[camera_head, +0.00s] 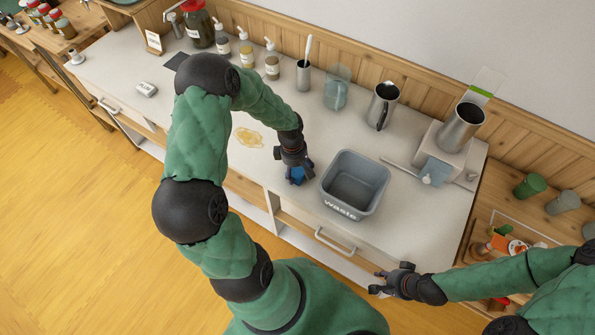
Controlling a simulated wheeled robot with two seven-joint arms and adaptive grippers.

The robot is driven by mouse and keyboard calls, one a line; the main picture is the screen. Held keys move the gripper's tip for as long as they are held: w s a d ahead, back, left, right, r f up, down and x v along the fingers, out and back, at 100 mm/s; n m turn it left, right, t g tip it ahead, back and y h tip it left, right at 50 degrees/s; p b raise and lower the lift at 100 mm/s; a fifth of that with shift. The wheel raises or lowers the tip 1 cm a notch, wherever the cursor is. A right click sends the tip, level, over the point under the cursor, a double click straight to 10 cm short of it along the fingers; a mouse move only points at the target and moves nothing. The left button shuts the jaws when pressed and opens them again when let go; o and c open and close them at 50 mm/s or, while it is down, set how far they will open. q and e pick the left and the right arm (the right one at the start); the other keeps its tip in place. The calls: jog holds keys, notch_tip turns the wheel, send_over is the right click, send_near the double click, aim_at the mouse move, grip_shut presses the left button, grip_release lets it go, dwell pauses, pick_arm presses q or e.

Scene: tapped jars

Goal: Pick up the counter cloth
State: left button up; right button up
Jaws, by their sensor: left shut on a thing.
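The counter cloth (297,174) is a small crumpled blue piece on the pale counter, left of the grey waste bin. My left gripper (295,165) reaches down from above and is shut on it, hiding part of it. I cannot tell whether the cloth is clear of the counter surface. My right gripper (381,284) is empty, with its fingers apart, in front of the counter's front edge at the lower right.
The grey waste bin (335,203) stands close right of my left gripper. A yellowish spill (248,137) lies to the left. Bottles (246,53), a steel jug (382,105) and a machine (441,148) line the back. The counter's front strip is mostly clear.

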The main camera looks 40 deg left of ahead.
aim_at(298, 170)
pick_arm(q)
jog(key=shift+r, duration=0.55)
notch_tip(298, 170, up, 2)
jog(key=shift+r, duration=0.2)
jog(key=s+r, duration=0.2)
jog(key=s+a+r+p, duration=0.1)
jog(key=s+r, duration=0.1)
jog(key=r, duration=0.1)
jog(key=shift+a, duration=0.2)
jog(key=s+a+r, duration=0.1)
jog(key=s, duration=0.2)
jog(key=s+a+r, duration=0.1)
jog(key=s+r, duration=0.1)
jog(key=s, duration=0.1)
jog(key=s+r+p, duration=0.1)
jog(key=s, duration=0.2)
jog(key=shift+s+a+r, duration=0.2)
jog(key=shift+a+r, duration=0.05)
jog(key=shift+a, duration=0.15)
